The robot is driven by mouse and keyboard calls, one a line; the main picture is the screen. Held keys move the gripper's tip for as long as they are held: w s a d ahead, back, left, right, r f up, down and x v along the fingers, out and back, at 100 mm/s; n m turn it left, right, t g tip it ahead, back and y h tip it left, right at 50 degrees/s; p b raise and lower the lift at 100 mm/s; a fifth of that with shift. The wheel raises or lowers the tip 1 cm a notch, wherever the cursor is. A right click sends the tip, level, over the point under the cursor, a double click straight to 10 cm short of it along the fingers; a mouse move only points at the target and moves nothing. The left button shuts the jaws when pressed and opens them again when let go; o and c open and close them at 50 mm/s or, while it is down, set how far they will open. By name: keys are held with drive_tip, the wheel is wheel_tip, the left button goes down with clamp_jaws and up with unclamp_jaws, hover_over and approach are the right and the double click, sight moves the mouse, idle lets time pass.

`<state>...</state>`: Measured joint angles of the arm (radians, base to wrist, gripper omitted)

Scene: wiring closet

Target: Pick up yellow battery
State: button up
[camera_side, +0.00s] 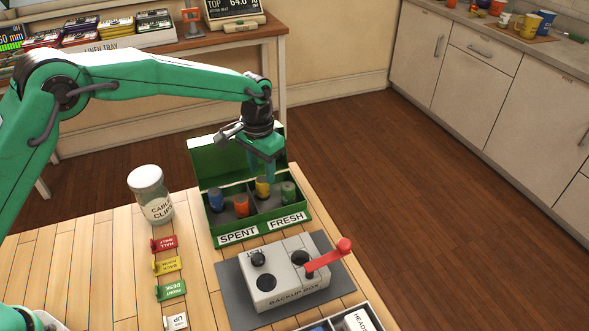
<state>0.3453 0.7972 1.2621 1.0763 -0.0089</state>
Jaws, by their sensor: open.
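The yellow battery (263,188) stands upright in the green box (228,227), toward the FRESH side. A green battery (289,191) stands to its right. A blue battery (216,199) and an orange battery (241,206) stand on the SPENT side. My gripper (268,174) points down into the box just above and at the yellow battery. It is open. Its fingers overlap the battery's top in the picture, and I cannot tell whether they touch it.
The box's raised lid stands behind my gripper. A grey backup box (287,283) with a red lever (328,257) sits in front. A cable clips jar (151,196) and several coloured tags (167,265) are at left. A tray (366,318) is at the front right.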

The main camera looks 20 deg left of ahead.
sight(262, 179)
drive_tip(key=shift+s+a+f, duration=0.1)
drive_tip(key=shift+f, duration=1.6)
drive_tip(key=c, duration=0.8)
drive_tip(key=shift+r, duration=0.2)
drive_tip(key=shift+r, duration=0.55)
drive_tip(key=r, duration=0.3)
drive_tip(key=shift+s+d+r, duration=0.15)
drive_tip(key=shift+s+d, duration=0.1)
drive_tip(key=shift+d, duration=0.05)
drive_tip(key=s+d+r, duration=0.4)
drive_tip(key=s, duration=0.1)
drive_tip(key=s+d+r, duration=0.2)
drive_tip(key=s+d, duration=0.1)
drive_tip(key=shift+s+r, duration=0.15)
drive_tip(key=shift+s, duration=0.1)
